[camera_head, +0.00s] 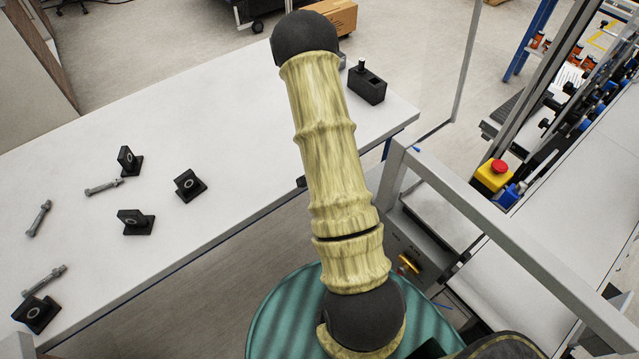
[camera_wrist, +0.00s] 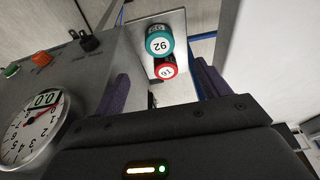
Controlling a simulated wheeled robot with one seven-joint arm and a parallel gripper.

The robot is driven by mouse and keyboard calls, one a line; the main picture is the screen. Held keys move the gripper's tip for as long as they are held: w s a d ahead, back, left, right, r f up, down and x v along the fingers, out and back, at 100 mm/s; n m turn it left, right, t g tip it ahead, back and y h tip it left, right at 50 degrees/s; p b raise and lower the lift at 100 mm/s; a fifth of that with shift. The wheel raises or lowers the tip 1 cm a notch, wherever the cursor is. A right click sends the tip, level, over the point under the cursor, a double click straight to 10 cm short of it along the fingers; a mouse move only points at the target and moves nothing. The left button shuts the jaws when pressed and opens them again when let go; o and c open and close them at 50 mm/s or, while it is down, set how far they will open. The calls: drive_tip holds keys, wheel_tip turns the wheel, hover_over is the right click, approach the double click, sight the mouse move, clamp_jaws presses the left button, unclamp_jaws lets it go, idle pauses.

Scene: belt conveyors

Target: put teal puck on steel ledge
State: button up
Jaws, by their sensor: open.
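The teal puck (camera_wrist: 159,40), with a white numbered face, shows at the upper middle of the wrist view. A red puck (camera_wrist: 166,67) sits just below it in the picture, the two close together. Both show against a pale grey metal plate (camera_wrist: 181,28), which may be the steel ledge; I cannot tell for sure. My gripper (camera_wrist: 163,88) is open, with a dark purple finger on each side of the red puck in the picture. Nothing is seen held, and contact cannot be told. The pucks are not visible in the head view.
A grey panel with a round dial (camera_wrist: 34,128), an orange knob (camera_wrist: 41,58) and a black switch (camera_wrist: 90,42) stands left in the wrist view. In the head view, a white table (camera_head: 90,260) carries black blocks and bolts; a grey frame (camera_head: 500,235) stands right.

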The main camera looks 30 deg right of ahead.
drive_tip(key=w+a+r+n+t+y, duration=0.25)
drive_tip(key=a+r+n, duration=0.45)
drive_tip(key=a+r, duration=0.55)
drive_tip(key=s+a+r+n, duration=0.9)
drive_tip(key=r+n, duration=0.1)
drive_tip(key=r, duration=0.1)
drive_tip(key=shift+s+a+r, duration=0.2)
drive_tip(key=shift+a+r, duration=0.05)
drive_tip(key=shift+r, duration=0.05)
drive_tip(key=shift+y, duration=0.25)
